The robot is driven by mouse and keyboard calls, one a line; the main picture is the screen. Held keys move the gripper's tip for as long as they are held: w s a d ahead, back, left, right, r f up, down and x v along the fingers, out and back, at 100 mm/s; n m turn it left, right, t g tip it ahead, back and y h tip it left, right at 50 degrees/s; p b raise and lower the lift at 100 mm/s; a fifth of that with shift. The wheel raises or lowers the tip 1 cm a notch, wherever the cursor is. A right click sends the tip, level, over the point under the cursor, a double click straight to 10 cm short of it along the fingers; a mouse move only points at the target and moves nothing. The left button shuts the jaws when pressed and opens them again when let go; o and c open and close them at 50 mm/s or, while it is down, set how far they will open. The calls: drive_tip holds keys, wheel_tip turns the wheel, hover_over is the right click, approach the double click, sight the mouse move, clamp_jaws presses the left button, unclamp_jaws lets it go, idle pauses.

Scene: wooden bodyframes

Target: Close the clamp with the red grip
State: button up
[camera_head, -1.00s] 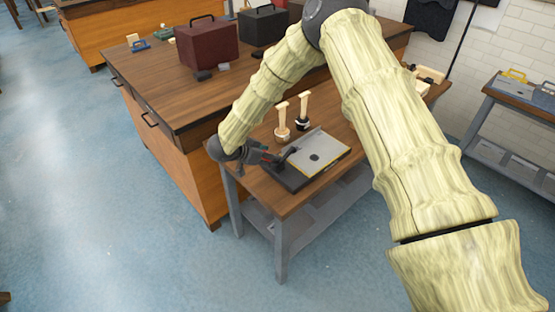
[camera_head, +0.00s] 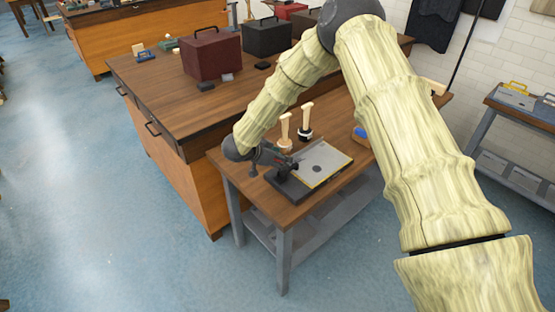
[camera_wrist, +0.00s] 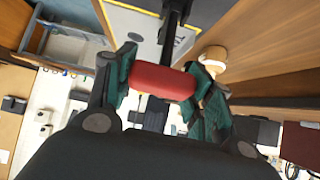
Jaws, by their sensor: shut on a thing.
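The red grip (camera_wrist: 162,82) of the clamp lies between the two green-padded fingers of my gripper (camera_wrist: 168,88) in the wrist view. The fingers are shut on it. A dark clamp arm (camera_wrist: 176,28) runs from the grip toward the grey plate (camera_wrist: 135,22). In the head view my gripper (camera_head: 280,160) is at the left end of the clamp base, and the clamp (camera_head: 285,172) is small and partly hidden there. The grey plate with a yellow edge (camera_head: 322,162) lies on a dark base on the small table. I cannot tell the clamp arm's exact angle.
Two pale-handled tools (camera_head: 285,132) and (camera_head: 306,122) stand upright just behind the plate. A blue-ended item (camera_head: 361,133) lies to the right, near my arm. The small table (camera_head: 292,212) adjoins a larger workbench with a maroon case (camera_head: 212,55) and a black case (camera_head: 268,36).

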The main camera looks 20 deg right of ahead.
drive_tip(key=shift+w+d+r, duration=0.15)
drive_tip(key=shift+r, duration=0.1)
drive_tip(key=o, duration=1.3)
drive_tip(key=shift+o, duration=0.8)
drive_tip(key=shift+f, duration=0.15)
drive_tip(key=shift+a, duration=0.2)
drive_tip(key=v, duration=1.2)
drive_tip(key=shift+d, duration=0.15)
